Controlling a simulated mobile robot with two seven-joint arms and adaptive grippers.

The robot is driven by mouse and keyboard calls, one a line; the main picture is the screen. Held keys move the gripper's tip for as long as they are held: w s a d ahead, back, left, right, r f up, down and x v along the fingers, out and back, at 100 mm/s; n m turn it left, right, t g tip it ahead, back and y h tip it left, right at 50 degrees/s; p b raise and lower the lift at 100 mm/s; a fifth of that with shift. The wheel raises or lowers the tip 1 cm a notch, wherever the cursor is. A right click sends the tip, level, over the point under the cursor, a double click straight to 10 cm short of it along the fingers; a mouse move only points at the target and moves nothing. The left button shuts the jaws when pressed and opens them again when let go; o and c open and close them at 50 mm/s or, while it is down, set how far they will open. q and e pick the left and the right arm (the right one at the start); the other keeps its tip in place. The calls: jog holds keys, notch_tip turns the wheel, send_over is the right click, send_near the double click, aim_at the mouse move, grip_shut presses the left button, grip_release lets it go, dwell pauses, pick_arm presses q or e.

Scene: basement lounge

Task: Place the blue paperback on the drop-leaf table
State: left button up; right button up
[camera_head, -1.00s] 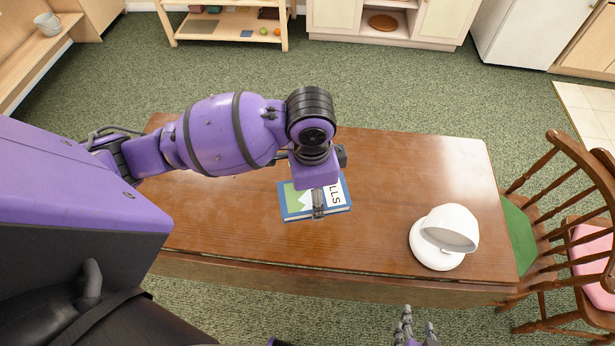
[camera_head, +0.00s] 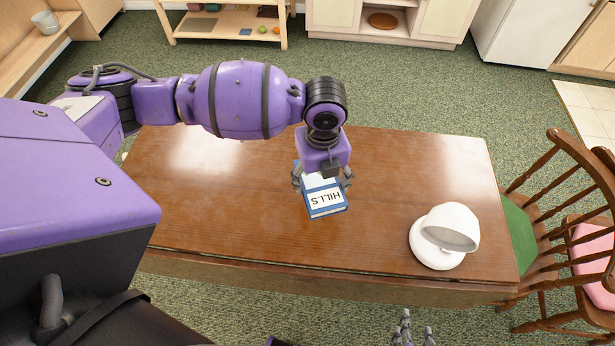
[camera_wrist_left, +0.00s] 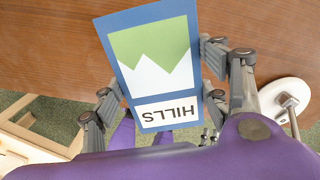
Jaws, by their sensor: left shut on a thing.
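The blue paperback (camera_head: 328,204) has a blue border, a green and white cover picture and the word HILLS. It is over the middle of the brown drop-leaf table (camera_head: 220,215), cover up. I cannot tell whether it touches the tabletop. My left gripper (camera_head: 322,181) is shut on it, with fingers on both long sides; the wrist hides its far end in the head view. In the left wrist view the paperback (camera_wrist_left: 153,70) lies between the fingers. My right gripper (camera_head: 414,330) is at the bottom edge, fingers apart and empty.
A white rounded lamp-like object (camera_head: 444,238) stands on the table's right part. A wooden chair with a green seat (camera_head: 518,240) and one with a pink seat (camera_head: 590,262) are at the right. The tabletop between paperback and white object is clear.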

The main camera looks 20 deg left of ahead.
pick_arm(q)
jog(key=w+f, duration=0.4)
jog(key=w+a+f, duration=0.1)
jog(key=w+f, duration=0.1)
jog(key=w, duration=0.1)
jog(key=shift+f+b, duration=0.3)
jog(key=shift+b, duration=0.1)
jog(key=shift+a+f, duration=0.1)
jog(key=shift+f, duration=1.35)
jog(key=shift+s+f, duration=0.1)
jog(key=shift+f, duration=0.1)
jog(key=o, duration=1.3)
notch_tip(320, 180, up, 12)
jog(key=shift+r, duration=0.2)
